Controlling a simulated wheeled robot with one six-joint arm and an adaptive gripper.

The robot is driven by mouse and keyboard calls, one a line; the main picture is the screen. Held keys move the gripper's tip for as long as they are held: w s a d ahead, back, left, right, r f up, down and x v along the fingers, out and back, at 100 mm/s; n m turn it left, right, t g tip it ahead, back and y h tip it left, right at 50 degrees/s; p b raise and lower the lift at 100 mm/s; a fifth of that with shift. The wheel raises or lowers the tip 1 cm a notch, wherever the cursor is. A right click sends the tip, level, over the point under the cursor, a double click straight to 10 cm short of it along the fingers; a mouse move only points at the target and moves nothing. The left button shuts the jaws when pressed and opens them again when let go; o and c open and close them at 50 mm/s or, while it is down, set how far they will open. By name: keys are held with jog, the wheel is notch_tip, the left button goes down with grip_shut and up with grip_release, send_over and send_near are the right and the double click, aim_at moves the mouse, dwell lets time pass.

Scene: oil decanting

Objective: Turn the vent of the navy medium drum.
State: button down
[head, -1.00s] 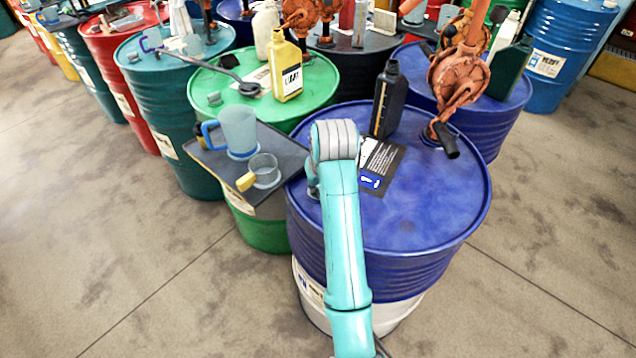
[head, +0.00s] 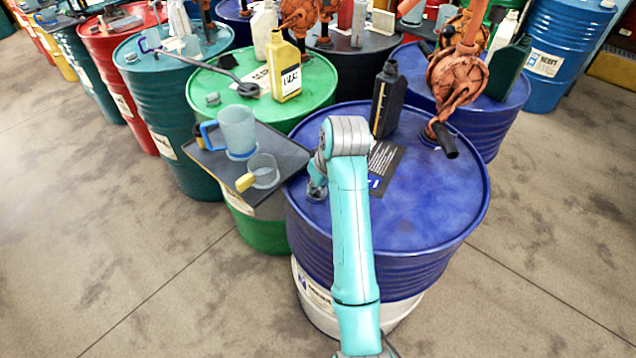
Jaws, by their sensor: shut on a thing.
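The navy medium drum (head: 425,215) stands upright in front of me, blue above and white at its base. A rotary hand pump (head: 455,85) with a black spout rises at its far right rim. My teal and grey arm reaches over the drum's left part. My gripper (head: 317,180) points down at the left of the drum top, partly hidden behind my own wrist. It is shut on the vent (head: 316,194), a small grey fitting near the left rim, of which only a little shows.
A black bottle (head: 388,100) and a dark label card (head: 384,160) are on the drum top. A dark tray (head: 283,150) at the left holds a blue-handled jug (head: 236,130) and a yellow-handled cup (head: 264,170). A green drum (head: 315,95) stands behind. The floor at right is clear.

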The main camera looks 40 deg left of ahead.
jog(key=c, duration=1.1)
grip_release()
